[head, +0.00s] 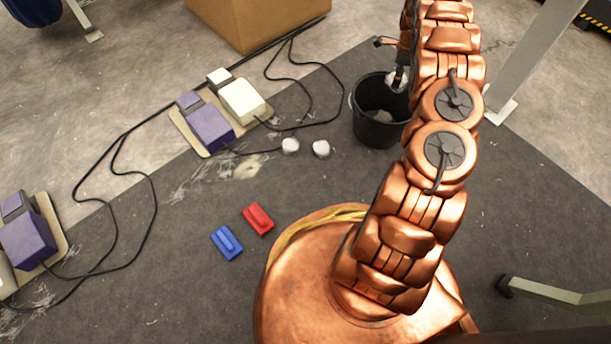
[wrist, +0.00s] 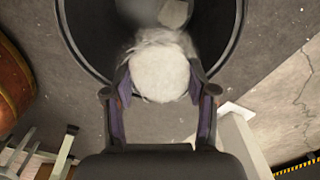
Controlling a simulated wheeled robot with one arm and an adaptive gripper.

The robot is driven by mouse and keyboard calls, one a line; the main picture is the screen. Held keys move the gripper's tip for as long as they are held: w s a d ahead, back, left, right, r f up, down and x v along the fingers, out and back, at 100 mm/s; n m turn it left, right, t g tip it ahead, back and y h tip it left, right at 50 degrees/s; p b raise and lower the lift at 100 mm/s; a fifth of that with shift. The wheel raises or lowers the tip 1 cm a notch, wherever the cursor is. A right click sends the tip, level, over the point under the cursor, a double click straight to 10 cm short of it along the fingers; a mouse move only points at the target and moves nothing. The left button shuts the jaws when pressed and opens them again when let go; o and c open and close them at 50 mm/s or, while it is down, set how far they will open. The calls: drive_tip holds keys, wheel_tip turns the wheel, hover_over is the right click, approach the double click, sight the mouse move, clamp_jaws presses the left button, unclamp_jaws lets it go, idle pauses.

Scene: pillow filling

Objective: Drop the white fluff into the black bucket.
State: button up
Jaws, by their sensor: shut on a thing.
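My gripper (wrist: 160,80) is shut on a round white fluff (wrist: 160,73), with one finger on each side of it. In the head view the white fluff (head: 398,82) shows at the right rim of the black bucket (head: 377,132), partly hidden by my gripper (head: 399,78). The wrist view looks down past the fluff into the open bucket (wrist: 78,45). The fluff is over the bucket's near edge in that view. A pale piece (wrist: 174,13) lies inside the bucket. Two more white fluffs, a left one (head: 290,146) and a right one (head: 321,149), lie on the dark mat left of the bucket.
A blue block (head: 227,242) and a red block (head: 258,219) lie on the mat (head: 330,195). Purple-and-white pedal units (head: 206,128) with black cables stand at left. A cardboard box (head: 245,20) is at the back. A grey post (head: 520,65) stands right of the bucket.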

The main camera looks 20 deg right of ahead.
drive_tip(key=shift+f, duration=0.45)
drive_tip(key=o, duration=0.8)
drive_tip(key=shift+o, duration=0.2)
wheel_tip(320, 180, up, 12)
idle(0.4)
